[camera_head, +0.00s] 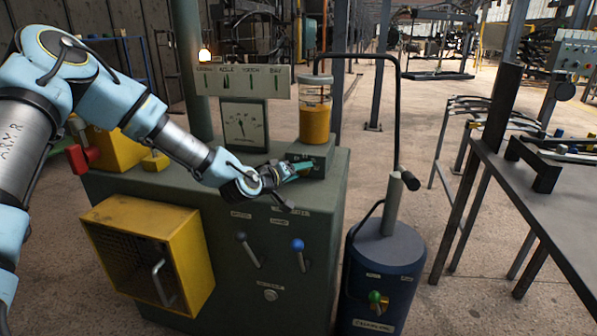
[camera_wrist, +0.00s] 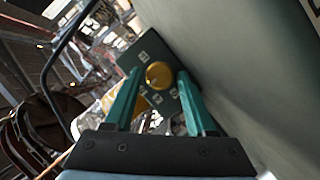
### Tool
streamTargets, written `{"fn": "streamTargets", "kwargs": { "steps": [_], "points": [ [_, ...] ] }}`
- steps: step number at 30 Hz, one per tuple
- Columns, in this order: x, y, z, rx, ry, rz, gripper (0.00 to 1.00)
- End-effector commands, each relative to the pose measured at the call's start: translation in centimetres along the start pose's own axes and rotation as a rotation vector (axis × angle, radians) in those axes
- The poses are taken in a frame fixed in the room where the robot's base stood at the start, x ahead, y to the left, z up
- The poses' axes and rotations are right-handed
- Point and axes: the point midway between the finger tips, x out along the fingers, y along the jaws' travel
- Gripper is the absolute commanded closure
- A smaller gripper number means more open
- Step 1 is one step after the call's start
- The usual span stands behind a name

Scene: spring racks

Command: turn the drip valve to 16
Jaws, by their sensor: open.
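The drip valve's round brass knob (camera_wrist: 159,75) shows in the wrist view on a dark green block with small white number labels around it, too small to read surely. The block (camera_head: 317,150) sits on the green cabinet, under a jar of amber liquid (camera_head: 315,122). My gripper (camera_head: 302,168) is at the block's front. Its teal fingers are open, one on each side of the knob in the wrist view. I cannot tell whether they touch it or stop short of it. In the head view my gripper hides the knob.
A blue pump drum (camera_head: 380,270) with a tall black hose stands to the right.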

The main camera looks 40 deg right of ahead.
Motion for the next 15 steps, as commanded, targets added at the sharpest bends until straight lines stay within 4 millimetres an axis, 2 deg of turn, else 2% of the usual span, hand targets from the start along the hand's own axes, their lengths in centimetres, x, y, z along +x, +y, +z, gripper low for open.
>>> {"fn": "streamTargets", "kwargs": {
  "steps": [3, 15],
  "points": [
    [-0.02, 0.00, -0.01, 0.000, 0.000, 0.000, 0.46],
    [-0.05, 0.00, -0.02, 0.000, 0.000, 0.000, 0.91]
  ]
}}
